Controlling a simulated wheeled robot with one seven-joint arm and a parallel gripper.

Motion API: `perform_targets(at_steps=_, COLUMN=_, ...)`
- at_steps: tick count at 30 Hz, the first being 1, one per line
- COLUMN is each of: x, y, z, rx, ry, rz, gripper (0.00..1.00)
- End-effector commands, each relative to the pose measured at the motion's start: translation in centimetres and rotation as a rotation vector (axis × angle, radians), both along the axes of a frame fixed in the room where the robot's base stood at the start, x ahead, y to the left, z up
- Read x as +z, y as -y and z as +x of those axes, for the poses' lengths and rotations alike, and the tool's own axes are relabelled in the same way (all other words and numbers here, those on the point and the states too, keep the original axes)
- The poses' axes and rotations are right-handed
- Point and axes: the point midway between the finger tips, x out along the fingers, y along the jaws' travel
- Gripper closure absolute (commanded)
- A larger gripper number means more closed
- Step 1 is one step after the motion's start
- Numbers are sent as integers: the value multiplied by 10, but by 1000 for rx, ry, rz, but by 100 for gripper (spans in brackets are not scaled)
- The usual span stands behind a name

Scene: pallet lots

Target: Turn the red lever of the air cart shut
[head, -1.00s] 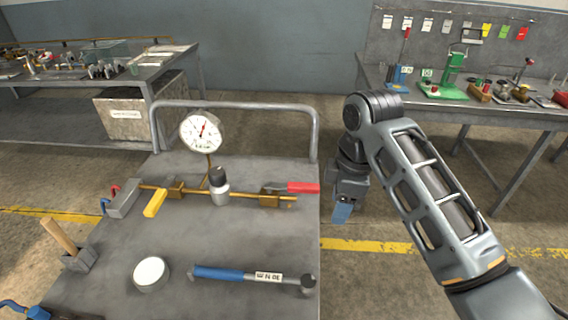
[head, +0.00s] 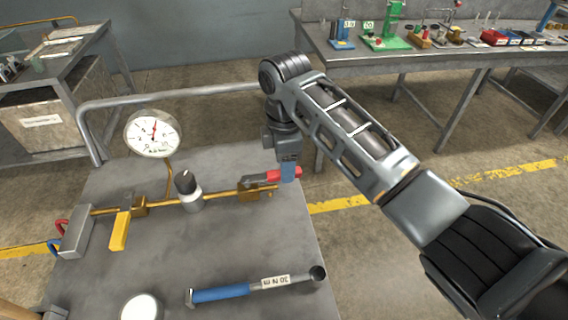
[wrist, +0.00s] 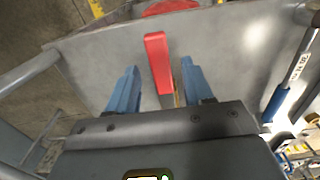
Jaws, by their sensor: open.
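The red lever (head: 285,175) is at the right end of the brass pipe on the grey air cart (head: 225,240), lying roughly in line with the pipe. My gripper (head: 288,171) is above the cart's right edge at the lever and hides part of it in the head view. In the wrist view the red lever (wrist: 158,62) stands between the two blue fingers of my open gripper (wrist: 160,88), with a visible gap on each side. A yellow lever (head: 120,231) sits crosswise to the pipe further left.
A pressure gauge (head: 153,133) and a black-topped knob (head: 187,186) stand on the pipe. A blue-handled torque wrench (head: 222,293) and a white round-topped item (head: 141,307) lie nearer. A rail (head: 180,95) runs along the back. A workbench (head: 340,62) stands behind right.

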Motion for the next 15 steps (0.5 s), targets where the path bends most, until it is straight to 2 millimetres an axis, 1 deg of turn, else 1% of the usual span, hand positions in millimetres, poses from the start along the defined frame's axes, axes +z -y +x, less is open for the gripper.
perform_targets(at_steps=3, x=-9, y=0, z=0, rx=0, ry=-1, rz=-1, gripper=49)
perform_targets(at_steps=5, x=-12, y=0, z=0, rx=0, ry=0, rz=-1, gripper=49)
perform_targets(at_steps=13, x=-13, y=0, z=0, rx=0, ry=0, rz=-1, gripper=49)
perform_targets(at_steps=15, x=-13, y=0, z=0, rx=0, ry=0, rz=-1, gripper=56)
